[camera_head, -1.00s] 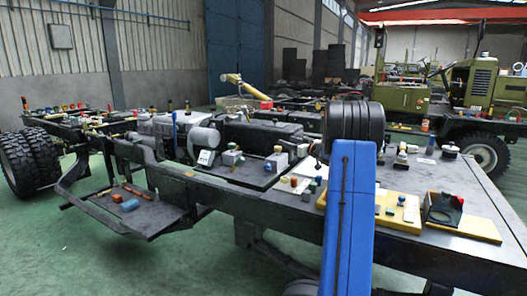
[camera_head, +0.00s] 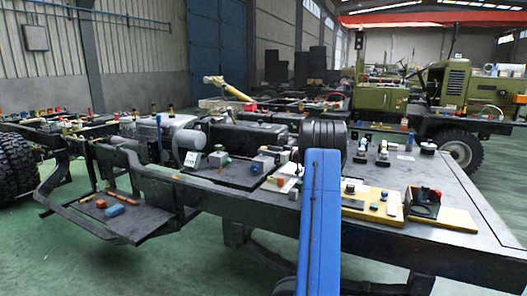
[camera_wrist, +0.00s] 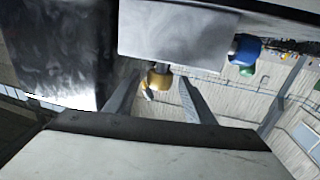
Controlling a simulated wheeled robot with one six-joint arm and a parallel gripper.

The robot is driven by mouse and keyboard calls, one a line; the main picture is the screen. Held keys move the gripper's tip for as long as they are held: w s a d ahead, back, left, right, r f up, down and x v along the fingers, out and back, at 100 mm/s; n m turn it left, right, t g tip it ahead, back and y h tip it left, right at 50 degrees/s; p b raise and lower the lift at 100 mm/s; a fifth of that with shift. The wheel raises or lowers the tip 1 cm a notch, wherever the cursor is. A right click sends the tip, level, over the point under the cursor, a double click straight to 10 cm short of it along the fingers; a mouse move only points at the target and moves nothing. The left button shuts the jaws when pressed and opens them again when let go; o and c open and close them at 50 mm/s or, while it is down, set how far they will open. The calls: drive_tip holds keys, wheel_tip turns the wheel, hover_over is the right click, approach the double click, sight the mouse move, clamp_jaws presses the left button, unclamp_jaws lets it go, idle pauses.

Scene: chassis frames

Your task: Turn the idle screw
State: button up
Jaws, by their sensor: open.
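In the wrist view my gripper (camera_wrist: 152,98) is open, its two grey fingers spread with a gap between them. A yellow knob (camera_wrist: 160,79) with a pale tip shows in or behind that gap, under a light grey box (camera_wrist: 175,35); I cannot tell whether a finger touches it. A blue knob (camera_wrist: 246,48) and a green one (camera_wrist: 247,70) sit at the right side of the box. No part is clearly marked as the idle screw. In the head view my blue arm reaches over the dark chassis frame (camera_head: 385,222), and my gripper is hidden behind it.
Several small boxes and knobs stand along the chassis. A yellow board (camera_head: 455,219) with a dark bracket (camera_head: 424,208) lies on the right end. A lower side plate (camera_head: 130,220) holds a blue block (camera_head: 114,210). Green floor (camera_head: 60,265) is clear at front left.

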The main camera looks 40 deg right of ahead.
drive_tip(key=shift+x, duration=1.25)
drive_tip(key=c, duration=1.1)
drive_tip(key=shift+o, duration=0.2)
drive_tip(key=shift+y, duration=0.3)
drive_tip(key=n+g+y, duration=0.1)
drive_tip(key=n+y, duration=0.1)
drive_tip(key=shift+d+f+y, duration=0.1)
drive_tip(key=shift+y, duration=0.2)
drive_tip(key=shift+n+g+y, duration=1.5)
drive_tip(key=shift+n+y, duration=0.4)
drive_tip(key=shift+y, duration=0.5)
